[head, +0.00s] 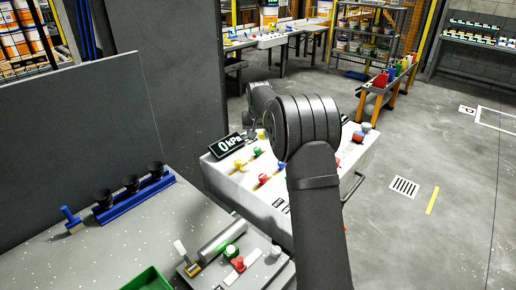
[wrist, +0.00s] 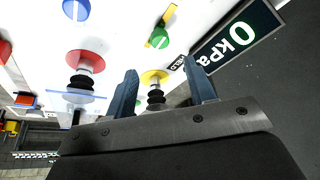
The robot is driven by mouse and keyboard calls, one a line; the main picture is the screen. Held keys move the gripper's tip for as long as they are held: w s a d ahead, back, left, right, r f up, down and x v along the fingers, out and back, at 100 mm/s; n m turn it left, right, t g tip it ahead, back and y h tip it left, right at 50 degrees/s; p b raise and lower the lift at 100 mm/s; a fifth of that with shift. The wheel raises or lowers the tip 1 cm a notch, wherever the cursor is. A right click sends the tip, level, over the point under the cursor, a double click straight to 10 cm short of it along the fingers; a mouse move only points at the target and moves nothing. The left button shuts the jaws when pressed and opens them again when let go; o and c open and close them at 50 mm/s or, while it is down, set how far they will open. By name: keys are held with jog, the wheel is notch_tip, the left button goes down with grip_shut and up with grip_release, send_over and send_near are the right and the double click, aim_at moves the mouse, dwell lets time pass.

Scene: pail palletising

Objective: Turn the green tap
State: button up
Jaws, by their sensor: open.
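The green tap (wrist: 158,38) shows in the wrist view as a round green knob with a thin lighter bar across it, on a white panel. It lies beyond my open gripper (wrist: 162,82), slightly left of the midline between the fingertips and apart from them. A yellow disc (wrist: 153,76) with black bellows below it shows between the two blue-grey fingers; I cannot tell whether they touch it. Small green parts (head: 238,163) show on the white bench (head: 218,178), but I cannot tell which is this tap.
A display (wrist: 236,38) reading 0 kPa stands right of the green tap. A red disc (wrist: 85,62) with bellows and a blue disc (wrist: 77,9) are to its left. A grey table (head: 110,250) with a blue rack (head: 135,198) stands at the front left.

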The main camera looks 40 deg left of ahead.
aim_at(258, 149)
jog(key=x, duration=0.9)
jog(key=shift+w+a+f, duration=0.1)
jog(key=shift+a+f, duration=0.05)
jog(key=shift+f, duration=0.15)
jog(key=c, duration=1)
